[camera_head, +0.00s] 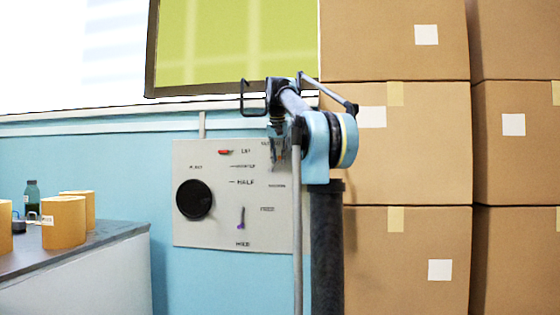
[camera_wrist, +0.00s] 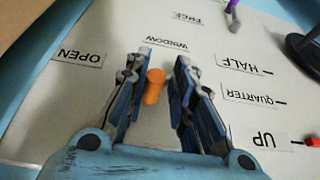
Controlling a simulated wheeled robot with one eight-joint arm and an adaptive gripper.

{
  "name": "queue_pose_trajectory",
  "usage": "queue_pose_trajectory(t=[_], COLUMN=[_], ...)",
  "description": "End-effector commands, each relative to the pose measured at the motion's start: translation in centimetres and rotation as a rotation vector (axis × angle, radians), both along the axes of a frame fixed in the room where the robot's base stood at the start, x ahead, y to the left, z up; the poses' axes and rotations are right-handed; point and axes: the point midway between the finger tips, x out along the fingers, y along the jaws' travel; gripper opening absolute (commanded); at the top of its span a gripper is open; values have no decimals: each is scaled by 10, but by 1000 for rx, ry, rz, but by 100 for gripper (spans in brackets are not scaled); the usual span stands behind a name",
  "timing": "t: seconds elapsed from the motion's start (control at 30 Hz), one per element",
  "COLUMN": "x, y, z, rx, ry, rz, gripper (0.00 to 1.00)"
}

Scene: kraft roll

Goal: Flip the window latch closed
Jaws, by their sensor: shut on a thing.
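The window latch shows as a short orange handle (camera_wrist: 154,86) in the wrist view, just by the label "WINDOW" on the light grey panel (camera_head: 215,232). The label "OPEN" is to its left in that view, where the lettering is upside down. My gripper (camera_wrist: 163,72) has a finger on each side of the orange handle and is shut on it. In the head view my gripper (camera_head: 277,145) is at the panel's upper right. My arm hides most of the latch and that part of the panel there.
The panel also bears a black knob (camera_head: 195,199), a red switch (camera_head: 224,152) and a purple lever (camera_head: 241,217). Stacked cardboard boxes (camera_head: 395,145) stand close on the right. A counter (camera_head: 80,250) with brown rolls (camera_head: 63,222) and a dark bottle (camera_head: 32,196) is at left.

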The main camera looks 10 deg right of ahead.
Motion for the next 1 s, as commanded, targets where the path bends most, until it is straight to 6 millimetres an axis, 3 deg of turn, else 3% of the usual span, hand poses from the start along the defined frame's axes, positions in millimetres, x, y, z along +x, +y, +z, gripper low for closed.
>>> queue_pose_trajectory(t=[0.73, 0.77, 0.8, 1.0], x=[0, 0, 0, 0], y=[4, 4, 4, 1], z=[-3, -3, -3, -1], rx=[7, 7, 7, 4], ry=[5, 5, 5, 3], rz=[3, 3, 3, 1], gripper=[0, 27, 36, 36])
